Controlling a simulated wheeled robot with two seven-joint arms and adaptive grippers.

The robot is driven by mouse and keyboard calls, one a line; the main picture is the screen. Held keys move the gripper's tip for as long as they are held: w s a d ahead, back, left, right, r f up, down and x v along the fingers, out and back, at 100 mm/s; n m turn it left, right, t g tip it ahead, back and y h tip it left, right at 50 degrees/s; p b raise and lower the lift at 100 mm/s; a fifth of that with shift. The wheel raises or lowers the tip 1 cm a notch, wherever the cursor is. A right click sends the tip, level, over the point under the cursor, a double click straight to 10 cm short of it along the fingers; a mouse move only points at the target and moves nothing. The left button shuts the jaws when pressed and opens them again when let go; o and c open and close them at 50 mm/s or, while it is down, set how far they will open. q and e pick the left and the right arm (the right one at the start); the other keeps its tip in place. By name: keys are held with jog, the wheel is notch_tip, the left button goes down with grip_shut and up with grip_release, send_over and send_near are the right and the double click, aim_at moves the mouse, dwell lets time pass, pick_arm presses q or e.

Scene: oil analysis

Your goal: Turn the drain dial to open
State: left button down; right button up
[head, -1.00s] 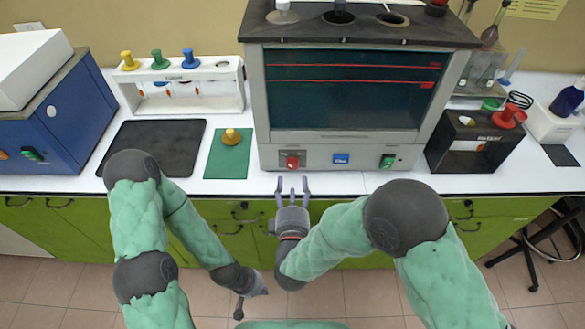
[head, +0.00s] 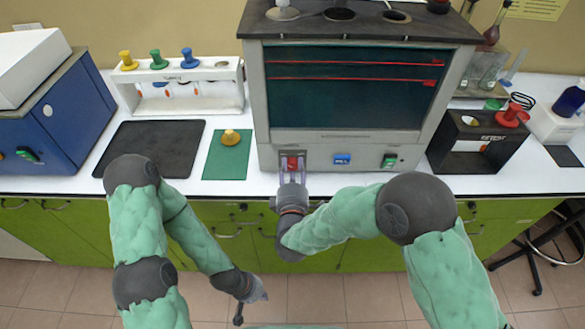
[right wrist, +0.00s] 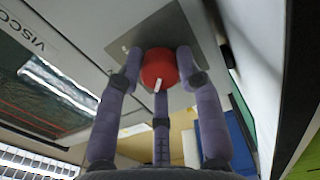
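The red drain dial (head: 292,162) is on the lower left of the grey machine's front panel (head: 325,157). In the right wrist view the dial (right wrist: 158,67) is round and red, with a small white mark on its lower rim, in front of a square grey plate. My right gripper (head: 291,166) is at the dial. Its fingers (right wrist: 160,72) sit close against the dial's left, right and lower sides and appear to touch it. My left gripper (head: 253,296) hangs low in front of the green cabinets, away from the machine; its finger opening is unclear.
A green mat (head: 226,165) with a yellow knob-like piece (head: 230,137) lies to the left. The black rack (head: 465,145) stands right of the machine.

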jog(key=shift+c, duration=0.8)
jog(key=m, duration=0.3)
jog(key=shift+m, duration=0.4)
jog(key=m+b, duration=0.1)
jog(key=m, duration=0.4)
jog(key=shift+f+b, duration=0.1)
jog(key=shift+b, duration=0.2)
jog(key=m+b, duration=0.1)
jog(key=m, duration=0.4)
jog(key=shift+b, duration=0.3)
jog(key=shift+m+b, duration=0.8)
jog(key=shift+m, duration=1.3)
